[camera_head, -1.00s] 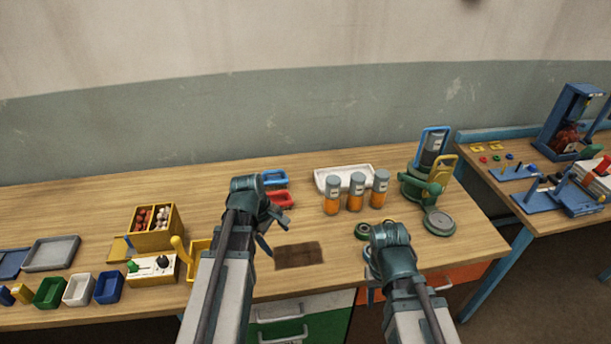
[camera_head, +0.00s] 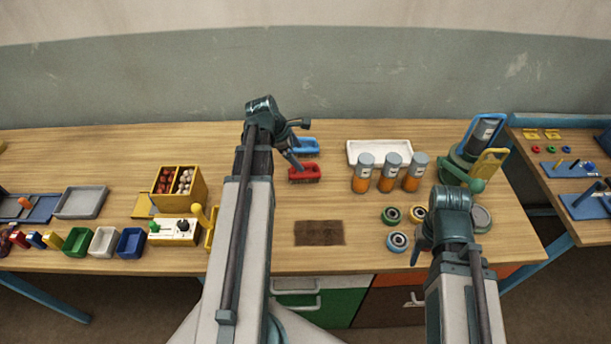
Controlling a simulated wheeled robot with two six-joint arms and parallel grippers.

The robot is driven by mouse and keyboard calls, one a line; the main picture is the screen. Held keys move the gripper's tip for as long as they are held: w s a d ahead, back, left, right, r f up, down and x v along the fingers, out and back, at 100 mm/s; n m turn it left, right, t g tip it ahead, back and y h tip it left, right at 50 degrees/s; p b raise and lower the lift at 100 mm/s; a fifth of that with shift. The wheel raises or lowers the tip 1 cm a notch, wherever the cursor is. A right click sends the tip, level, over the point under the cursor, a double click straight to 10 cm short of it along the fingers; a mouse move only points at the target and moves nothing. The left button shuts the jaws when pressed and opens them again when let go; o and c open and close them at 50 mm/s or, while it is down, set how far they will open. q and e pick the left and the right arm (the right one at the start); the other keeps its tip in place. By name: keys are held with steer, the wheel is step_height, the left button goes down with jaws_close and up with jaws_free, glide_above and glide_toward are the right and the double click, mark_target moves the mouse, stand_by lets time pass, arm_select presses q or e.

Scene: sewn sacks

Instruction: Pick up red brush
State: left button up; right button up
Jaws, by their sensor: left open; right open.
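The red brush (camera_head: 305,173) lies on the wooden table, just in front of a blue brush (camera_head: 306,147). My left gripper (camera_head: 296,146) is open, close to the left side of the two brushes. A finger of it shows near the red brush's left end; I cannot tell whether it touches. Nothing is seen between its fingers. My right gripper (camera_head: 420,252) is open and empty near the table's front edge, beside the small rollers.
A white tray (camera_head: 379,151) and several orange jars (camera_head: 388,181) stand right of the brushes. A brown mat (camera_head: 319,233) lies in front. Small rollers (camera_head: 397,242) sit by my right gripper. Yellow boxes and small bins (camera_head: 103,241) are at left.

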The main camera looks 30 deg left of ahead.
mark_target(311, 171)
arm_select(q)
steer(key=b+x, duration=0.5)
steer(key=x, duration=0.1)
steer(key=shift+w+f, duration=0.1)
steer(key=shift+f, duration=0.15)
steer(key=b+x, duration=0.4)
steer(key=x, duration=0.1)
steer(key=shift+d+f+b, duration=0.1)
steer(key=shift+d+b, duration=0.05)
steer(key=shift+b, duration=0.25)
jaws_close()
